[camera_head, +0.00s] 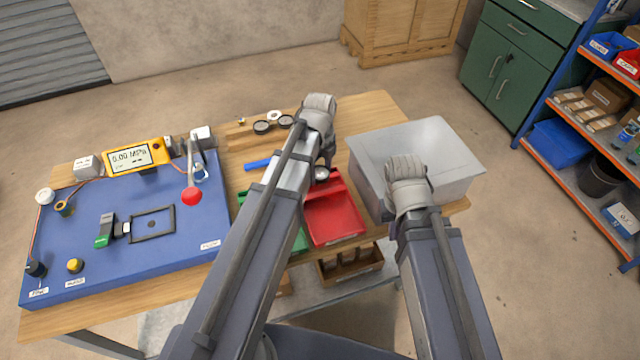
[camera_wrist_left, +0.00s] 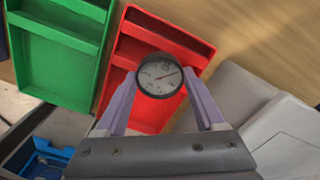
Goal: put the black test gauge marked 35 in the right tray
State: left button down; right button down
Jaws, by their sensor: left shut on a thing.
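My left gripper (camera_head: 322,163) is shut on a round gauge (camera_wrist_left: 160,75) with a black rim, a pale face and a red needle; its number is too small to read. The gauge also shows in the head view (camera_head: 321,174), over the back part of the red tray (camera_head: 335,222). The red tray is to the right of the green tray (camera_wrist_left: 58,55), which my left arm partly hides in the head view. Whether the gauge touches the red tray I cannot tell. My right gripper (camera_head: 407,172) is over the grey bin, its fingers hidden.
The grey bin (camera_head: 455,165) stands close to the right of the red tray. Several other gauges (camera_head: 262,127) lie at the back of the table. A blue item (camera_head: 258,164) lies behind the green tray. A blue test board (camera_head: 150,250) fills the left.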

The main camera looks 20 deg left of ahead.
aim_at(320, 172)
pick_arm(q)
jog(key=shift+f+b, duration=1.95)
jog(key=shift+r, duration=0.15)
grip_release()
